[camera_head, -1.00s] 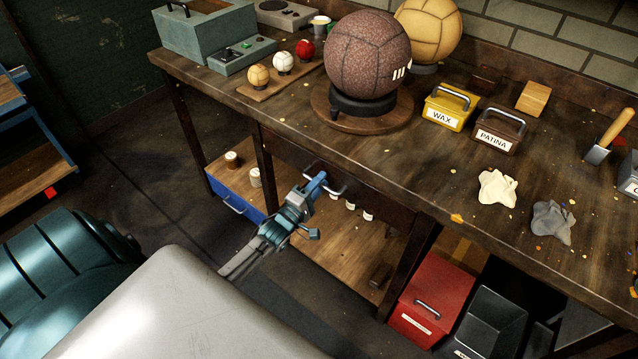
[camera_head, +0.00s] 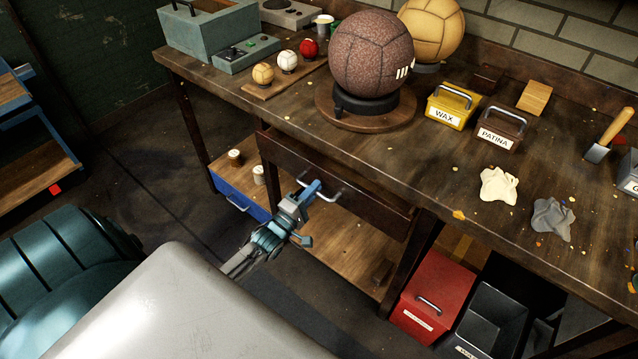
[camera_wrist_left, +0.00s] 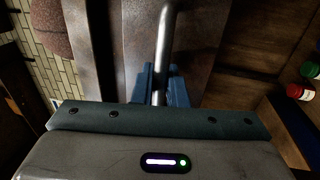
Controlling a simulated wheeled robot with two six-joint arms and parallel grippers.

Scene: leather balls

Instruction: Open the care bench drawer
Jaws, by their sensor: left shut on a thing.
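The care bench (camera_head: 420,165) is a dark wooden workbench with a drawer (camera_head: 372,203) under its top. My left gripper (camera_head: 314,190) is shut on this handle. In the left wrist view the handle bar (camera_wrist_left: 167,35) runs between the two blue fingers (camera_wrist_left: 160,88). The drawer's inside is mostly hidden. My right gripper is not in view.
On the bench stand a large brown ball (camera_head: 370,55), a yellow wax box (camera_head: 450,105) and a patina box (camera_head: 498,128). Below are a lower shelf (camera_head: 345,245), a blue drawer (camera_head: 238,195) and a red box (camera_head: 432,295). Open floor lies left of the bench.

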